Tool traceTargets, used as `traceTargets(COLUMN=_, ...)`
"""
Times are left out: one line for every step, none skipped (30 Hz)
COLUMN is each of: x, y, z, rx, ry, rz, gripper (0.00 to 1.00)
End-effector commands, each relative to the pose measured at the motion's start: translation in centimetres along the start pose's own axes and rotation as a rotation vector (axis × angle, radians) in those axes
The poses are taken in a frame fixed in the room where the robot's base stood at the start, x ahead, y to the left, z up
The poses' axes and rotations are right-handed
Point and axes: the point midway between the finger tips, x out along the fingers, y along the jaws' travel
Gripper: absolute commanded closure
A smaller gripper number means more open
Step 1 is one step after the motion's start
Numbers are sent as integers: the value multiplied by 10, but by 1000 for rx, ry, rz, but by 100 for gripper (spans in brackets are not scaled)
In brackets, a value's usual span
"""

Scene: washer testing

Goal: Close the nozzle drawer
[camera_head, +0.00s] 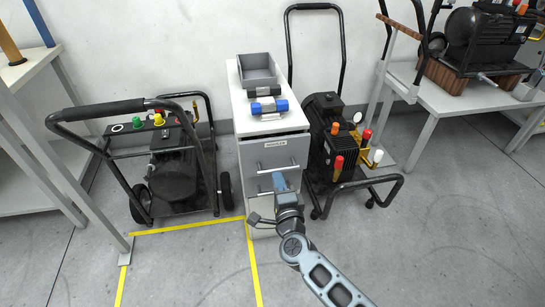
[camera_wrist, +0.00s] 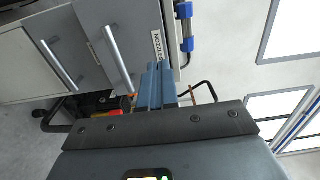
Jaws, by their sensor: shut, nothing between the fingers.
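The nozzle drawer (camera_head: 255,154) is the grey top drawer of a white cabinet, with a label and a bar handle (camera_head: 278,169). Its front stands out from the cabinet, so it looks partly open. In the wrist view the grey drawer front (camera_wrist: 132,35) appears sideways, with its handle (camera_wrist: 117,58) and the label (camera_wrist: 157,44) beside it. My gripper (camera_head: 280,180) is shut and empty in front of the cabinet, low on the drawer front. In the wrist view the closed blue fingers (camera_wrist: 157,70) overlap the drawer's label edge; I cannot tell whether they touch it.
A grey bin (camera_head: 257,70) and a blue-and-dark tool (camera_head: 269,107) sit on the cabinet top. Wheeled machines stand close on the left (camera_head: 172,165) and right (camera_head: 335,145). White tables flank the room. Open floor (camera_head: 440,240) lies at the lower right.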

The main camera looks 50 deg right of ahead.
Motion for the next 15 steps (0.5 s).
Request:
traceTargets(x=7, y=0, z=0, rx=0, ry=1, rz=-1, gripper=100)
traceTargets(x=11, y=0, z=0, rx=1, ry=1, rz=-2, gripper=100)
traceTargets(x=18, y=0, z=0, rx=2, ry=1, rz=-2, gripper=100)
traceTargets(x=23, y=0, z=0, rx=2, ry=1, rz=-2, gripper=100)
traceTargets(x=29, y=0, z=0, rx=2, ry=2, rz=-2, gripper=100)
traceTargets(x=37, y=0, z=0, rx=2, ry=3, rz=-3, gripper=100)
traceTargets(x=43, y=0, z=0, rx=2, ry=2, rz=-3, gripper=100)
traceTargets(x=49, y=1, z=0, rx=2, ry=2, rz=-2, gripper=100)
traceTargets(x=58, y=1, z=0, rx=2, ry=3, rz=-3, gripper=100)
traceTargets(x=63, y=1, z=-1, rx=2, ry=3, rz=-2, gripper=100)
traceTargets(x=69, y=1, z=-1, rx=2, ry=3, rz=-3, gripper=100)
traceTargets(x=77, y=1, z=0, rx=2, ry=2, rz=-2, gripper=100)
traceTargets(x=83, y=2, z=0, rx=2, ry=2, rz=-2, gripper=100)
traceTargets(x=89, y=1, z=0, rx=3, ry=2, rz=-3, gripper=100)
traceTargets(x=96, y=1, z=0, rx=3, ry=2, rz=-2, gripper=100)
